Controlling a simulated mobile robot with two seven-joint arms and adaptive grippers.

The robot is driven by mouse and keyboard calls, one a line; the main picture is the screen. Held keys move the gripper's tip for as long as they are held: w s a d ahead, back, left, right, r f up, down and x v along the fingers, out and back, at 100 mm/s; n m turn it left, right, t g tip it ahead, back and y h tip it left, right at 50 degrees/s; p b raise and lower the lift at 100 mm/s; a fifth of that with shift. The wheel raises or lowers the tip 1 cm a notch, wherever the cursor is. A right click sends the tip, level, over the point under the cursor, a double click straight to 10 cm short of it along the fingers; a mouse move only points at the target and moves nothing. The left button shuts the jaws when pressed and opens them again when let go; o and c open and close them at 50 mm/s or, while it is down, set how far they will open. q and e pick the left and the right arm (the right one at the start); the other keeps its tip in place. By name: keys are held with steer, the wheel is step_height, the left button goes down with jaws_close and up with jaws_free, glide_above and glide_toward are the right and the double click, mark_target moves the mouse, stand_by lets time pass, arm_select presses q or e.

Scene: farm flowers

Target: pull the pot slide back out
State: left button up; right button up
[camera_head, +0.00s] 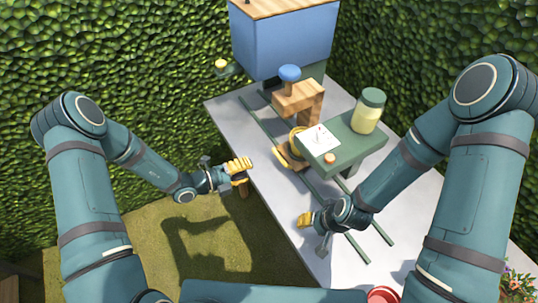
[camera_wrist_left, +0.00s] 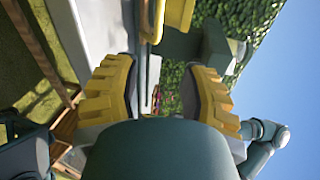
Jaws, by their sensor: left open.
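A wooden carriage with a yellow ring (camera_head: 297,142), which looks like the pot slide, sits on the green rails (camera_head: 318,190) of the grey table. The green stand partly hides it, and I cannot tell whether it holds a pot. My left gripper (camera_head: 242,170) is open and empty, left of the carriage near the table's left edge, apart from it. In the left wrist view its yellow fingers (camera_wrist_left: 157,98) are spread, with a yellow part (camera_wrist_left: 179,14) beyond them at the top. My right gripper (camera_head: 304,221) is over the table's front part; its opening is unclear.
A wooden post with a blue knob (camera_head: 289,74) stands behind the carriage. A blue hopper (camera_head: 285,42) is at the back. A green stand (camera_head: 356,148) carries a white card (camera_head: 318,139) and a lidded jar (camera_head: 368,112) at right. Hedges (camera_head: 110,60) enclose the place.

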mark_target(279, 156)
arm_select(q)
steer(key=shift+n+t, duration=0.4)
steer(key=shift+n, duration=0.1)
steer(key=x, duration=1.3)
steer(key=shift+w+a+f, duration=0.1)
steer(key=shift+w+f, duration=0.35)
jaws_close()
